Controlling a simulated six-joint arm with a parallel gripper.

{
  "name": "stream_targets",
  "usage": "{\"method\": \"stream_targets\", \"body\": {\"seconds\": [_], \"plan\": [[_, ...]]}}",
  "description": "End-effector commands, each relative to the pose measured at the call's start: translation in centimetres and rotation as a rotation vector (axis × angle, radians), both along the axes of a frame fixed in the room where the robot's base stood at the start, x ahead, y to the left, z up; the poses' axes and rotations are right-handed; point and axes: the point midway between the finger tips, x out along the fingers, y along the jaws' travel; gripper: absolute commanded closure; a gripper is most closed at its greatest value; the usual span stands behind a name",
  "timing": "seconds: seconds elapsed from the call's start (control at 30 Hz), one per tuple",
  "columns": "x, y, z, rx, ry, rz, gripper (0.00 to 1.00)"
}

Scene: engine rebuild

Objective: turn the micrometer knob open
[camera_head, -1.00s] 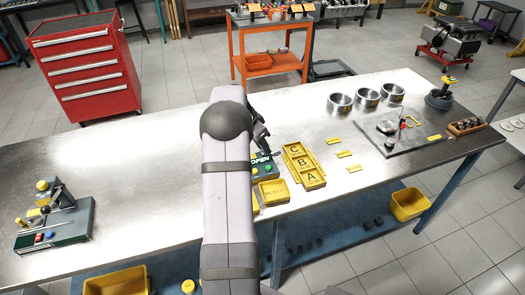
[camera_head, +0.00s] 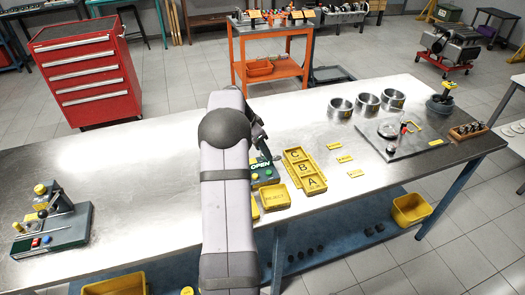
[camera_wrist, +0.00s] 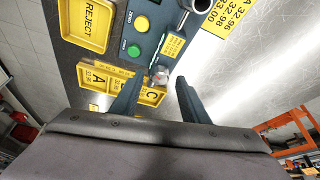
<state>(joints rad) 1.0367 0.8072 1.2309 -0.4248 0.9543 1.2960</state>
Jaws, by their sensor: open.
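The micrometer station is a blue-grey box (camera_wrist: 118,22) with a green and a yellow button at the top of the wrist view. In the head view its OPEN sign (camera_head: 260,165) shows just right of my arm. A small shiny round knob (camera_wrist: 160,71), probably the micrometer knob, is at the box's edge. My gripper (camera_wrist: 160,80) is open, with one dark finger on each side of the knob in the picture. I cannot tell whether either finger touches it. In the head view my arm hides most of the station and the fingers.
A yellow REJECT tray (camera_head: 274,195) and yellow A, B, C trays (camera_head: 312,184) lie beside the station. Three metal rings (camera_head: 367,103) stand farther back right. Another device (camera_head: 52,228) stands at the left. The steel table (camera_head: 130,170) is clear between it and my arm.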

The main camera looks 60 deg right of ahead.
Motion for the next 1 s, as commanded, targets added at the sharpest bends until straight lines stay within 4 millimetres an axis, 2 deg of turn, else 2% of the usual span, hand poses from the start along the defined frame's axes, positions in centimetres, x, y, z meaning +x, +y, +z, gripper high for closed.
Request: {"method": "stream_targets", "body": {"seconds": [0.33,0.5,1.0], "plan": [[1.0,1.5,4.2,-0.004,-0.003,0.001,0.59],[1.3,2.0,5.5,-0.002,-0.002,0.001,0.59],[1.3,2.1,6.0,-0.001,-0.002,0.001,0.59]]}}
